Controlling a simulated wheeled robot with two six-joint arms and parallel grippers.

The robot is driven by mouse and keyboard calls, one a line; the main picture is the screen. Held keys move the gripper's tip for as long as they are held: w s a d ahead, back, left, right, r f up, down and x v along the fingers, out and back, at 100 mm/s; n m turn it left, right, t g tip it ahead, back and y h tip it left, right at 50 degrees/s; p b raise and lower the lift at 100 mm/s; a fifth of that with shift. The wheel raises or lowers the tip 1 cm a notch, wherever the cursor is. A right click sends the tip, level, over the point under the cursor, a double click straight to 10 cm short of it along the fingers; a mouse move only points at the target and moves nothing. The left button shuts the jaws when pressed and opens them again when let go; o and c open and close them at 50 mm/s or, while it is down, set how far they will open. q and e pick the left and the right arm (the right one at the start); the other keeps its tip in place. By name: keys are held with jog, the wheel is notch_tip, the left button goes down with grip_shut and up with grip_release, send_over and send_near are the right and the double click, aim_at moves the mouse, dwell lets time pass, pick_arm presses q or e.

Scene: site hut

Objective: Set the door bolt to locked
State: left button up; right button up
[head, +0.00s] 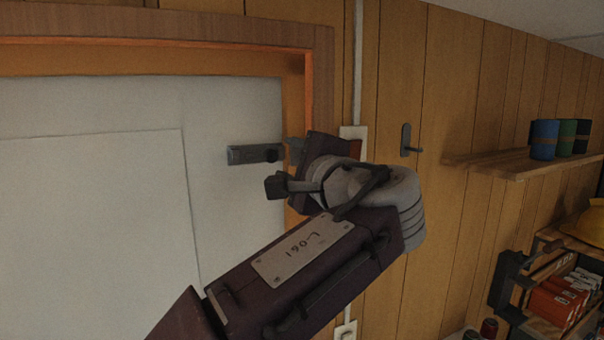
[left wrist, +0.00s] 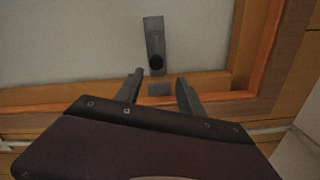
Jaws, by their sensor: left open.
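The door bolt (head: 250,154) is a dark grey plate with a round black knob near its right end, on a pale door (head: 90,110). It also shows in the left wrist view (left wrist: 153,35), with the knob at the end nearest my gripper. A small grey keeper (left wrist: 159,89) sits on the wooden frame, in line with the bolt. I cannot make out a bar crossing between them. My left gripper (left wrist: 159,78) is open and empty. Its fingers lie either side of the keeper, with the tips just short of the knob. In the head view the gripper (head: 291,147) is right of the bolt.
The orange-brown door frame (head: 293,90) surrounds the door. Right of it are a light switch (head: 353,132) and a handle plate (head: 406,138) on the plank wall. A shelf (head: 510,166) with rolls and a rack with red boxes (head: 552,300) stand farther right.

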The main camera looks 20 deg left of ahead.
aim_at(274, 155)
pick_arm(q)
jog(key=p+x, duration=0.1)
jog(key=x, duration=0.6)
jog(key=shift+s+a+f, duration=0.15)
jog(key=shift+a, duration=0.35)
jog(key=shift+s+d, duration=0.1)
jog(key=shift+c, duration=0.6)
grip_shut()
dwell(0.9)
